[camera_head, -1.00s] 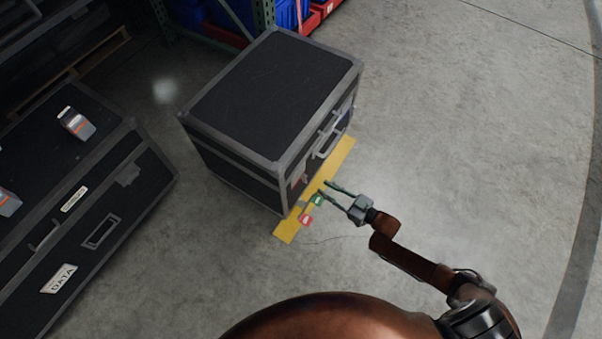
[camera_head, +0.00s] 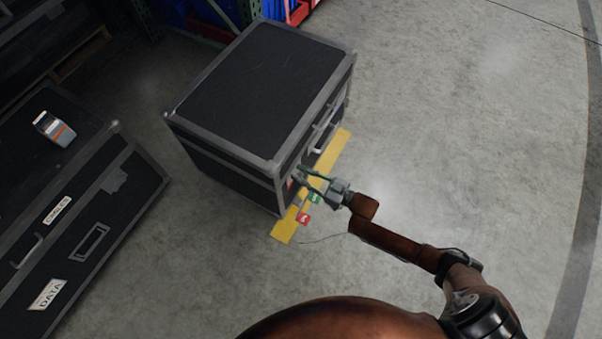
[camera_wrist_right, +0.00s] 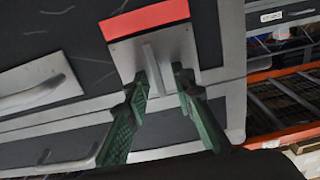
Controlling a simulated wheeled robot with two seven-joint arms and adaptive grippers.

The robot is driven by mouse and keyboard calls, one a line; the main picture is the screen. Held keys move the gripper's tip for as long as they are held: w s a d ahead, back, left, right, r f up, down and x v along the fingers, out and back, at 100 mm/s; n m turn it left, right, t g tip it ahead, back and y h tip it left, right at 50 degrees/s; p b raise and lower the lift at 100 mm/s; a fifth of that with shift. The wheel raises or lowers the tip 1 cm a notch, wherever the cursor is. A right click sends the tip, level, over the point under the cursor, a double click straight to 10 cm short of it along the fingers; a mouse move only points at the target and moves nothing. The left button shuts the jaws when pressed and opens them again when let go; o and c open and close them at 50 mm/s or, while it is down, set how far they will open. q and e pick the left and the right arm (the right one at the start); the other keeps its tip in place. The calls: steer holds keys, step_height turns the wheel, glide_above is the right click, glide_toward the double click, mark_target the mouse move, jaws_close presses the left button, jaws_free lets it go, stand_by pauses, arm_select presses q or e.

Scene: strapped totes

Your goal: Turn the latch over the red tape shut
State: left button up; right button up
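A black case (camera_head: 262,85) with grey metal edges stands on the floor. In the right wrist view, a strip of red tape (camera_wrist_right: 145,18) lies along the top of a metal latch plate (camera_wrist_right: 185,45). The latch's upright fin (camera_wrist_right: 152,57) stands out from the plate. My right gripper (camera_head: 300,174) is at the case's front face near the corner. In the right wrist view its green fingers (camera_wrist_right: 160,76) are apart, one on each side of the fin; contact is unclear. In the head view the fingers largely hide the latch. My left gripper is not in view.
A case handle (camera_wrist_right: 40,93) is left of the latch in the wrist view. Yellow floor tape (camera_head: 332,155) runs before the case, with a green tag (camera_head: 314,198) and red tag (camera_head: 304,219). Another black case (camera_head: 125,185) stands left. Floor at right is clear.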

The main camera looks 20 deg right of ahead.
steer(key=shift+c, duration=0.4)
jaws_close()
